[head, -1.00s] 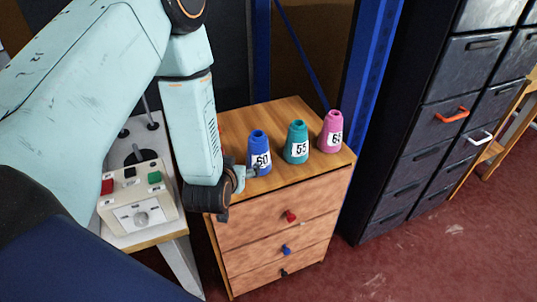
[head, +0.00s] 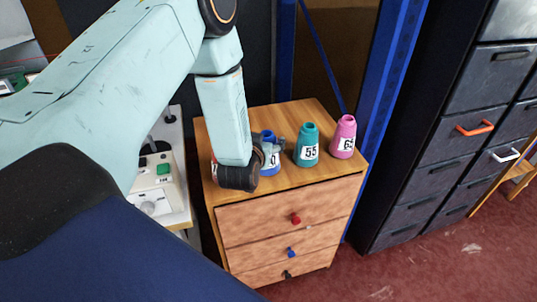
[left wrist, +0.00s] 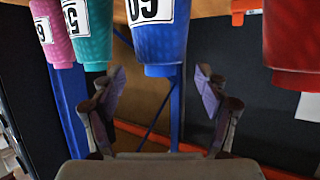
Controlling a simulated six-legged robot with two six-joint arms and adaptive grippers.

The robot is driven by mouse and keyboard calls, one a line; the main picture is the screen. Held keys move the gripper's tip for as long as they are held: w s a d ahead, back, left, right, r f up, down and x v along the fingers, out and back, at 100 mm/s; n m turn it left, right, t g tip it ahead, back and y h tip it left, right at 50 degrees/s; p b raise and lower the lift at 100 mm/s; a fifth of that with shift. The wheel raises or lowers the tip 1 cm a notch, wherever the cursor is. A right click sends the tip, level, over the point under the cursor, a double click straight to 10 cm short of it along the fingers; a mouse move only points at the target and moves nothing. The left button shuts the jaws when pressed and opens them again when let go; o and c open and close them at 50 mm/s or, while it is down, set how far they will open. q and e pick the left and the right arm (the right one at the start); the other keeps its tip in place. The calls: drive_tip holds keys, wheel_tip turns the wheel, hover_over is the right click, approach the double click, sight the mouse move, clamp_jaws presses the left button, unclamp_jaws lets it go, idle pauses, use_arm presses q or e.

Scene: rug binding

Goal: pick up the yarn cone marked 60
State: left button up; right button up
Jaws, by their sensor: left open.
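The blue yarn cone marked 60 (head: 268,168) stands on the wooden drawer cabinet, partly hidden by my left wrist and fingers in the head view. My left gripper (head: 270,147) is open there, with a finger showing by the cone's upper right side. In the left wrist view the blue cone (left wrist: 160,42) is at the top middle, its label cut by the frame edge. The open fingers of the left gripper (left wrist: 160,78) spread to either side of its narrow end; I cannot tell whether they touch it. My right gripper is not in view.
A teal cone marked 55 (head: 308,145) and a pink cone (head: 343,137) stand to the right on the wooden cabinet (head: 290,185). A red cone (left wrist: 292,45) shows close on the right in the wrist view. A control box (head: 155,190) is left; dark drawers (head: 430,150) are right.

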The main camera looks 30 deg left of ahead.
sight(268, 133)
use_arm(q)
drive_tip(key=x, duration=0.3)
drive_tip(key=shift+w+a+r, duration=0.1)
drive_tip(key=shift+c, duration=0.2)
drive_tip(key=shift+w+a, duration=0.1)
drive_tip(key=shift+w, duration=0.1)
drive_tip(key=c, duration=0.3)
drive_tip(key=shift+s, duration=0.15)
drive_tip(key=c, duration=1.1)
clamp_jaws()
